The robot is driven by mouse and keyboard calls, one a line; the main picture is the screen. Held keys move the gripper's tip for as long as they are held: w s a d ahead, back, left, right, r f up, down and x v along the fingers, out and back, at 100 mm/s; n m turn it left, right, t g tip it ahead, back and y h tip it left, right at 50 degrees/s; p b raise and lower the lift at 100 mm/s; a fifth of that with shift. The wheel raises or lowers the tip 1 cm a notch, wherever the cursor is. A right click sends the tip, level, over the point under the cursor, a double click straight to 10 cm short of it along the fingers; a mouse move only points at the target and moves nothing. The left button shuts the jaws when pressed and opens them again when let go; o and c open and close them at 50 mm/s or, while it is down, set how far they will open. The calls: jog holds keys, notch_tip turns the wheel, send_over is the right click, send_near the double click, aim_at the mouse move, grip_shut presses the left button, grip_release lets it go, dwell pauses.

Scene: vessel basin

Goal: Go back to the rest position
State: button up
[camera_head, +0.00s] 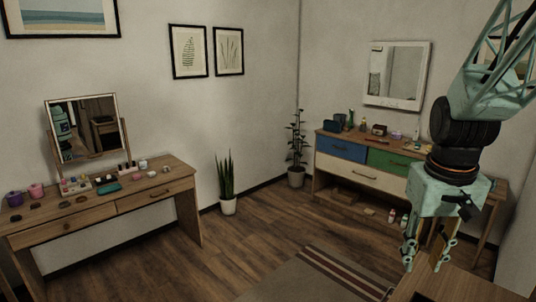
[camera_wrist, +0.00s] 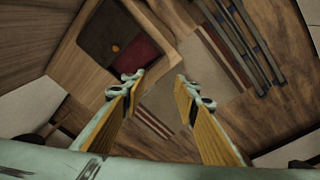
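My gripper (camera_head: 424,263) hangs at the right of the head view, fingers pointing down, above a wooden surface (camera_head: 455,287) at the lower right corner. In the wrist view my gripper (camera_wrist: 162,85) has its two yellow-padded fingers well apart. Nothing shows between them but the floor and a striped rug far below. The gripper is open and empty.
A dressing table (camera_head: 155,196) with a mirror and small items stands at the left. A dresser (camera_head: 362,171) with blue and green drawers stands at the back right. Potted plants (camera_head: 228,204) (camera_head: 296,177) stand between them. The floor's middle is clear, with a striped rug (camera_head: 300,281).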

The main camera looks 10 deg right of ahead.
jog(key=s+a+r+n+t, duration=0.1)
jog(key=s+a+r, duration=0.3)
jog(key=s+a, duration=0.2)
jog(key=s+a+r+n+t, duration=0.1)
jog(key=s+a+r, duration=0.2)
jog(key=s+a, duration=0.3)
jog(key=s+a+r+n+y, duration=0.1)
jog(key=s+a+r, duration=0.3)
jog(key=a, duration=0.5)
jog(key=shift+s+a+r+t, duration=0.3)
jog(key=shift+s+r+t, duration=0.1)
jog(key=shift+s, duration=0.55)
dwell(0.4)
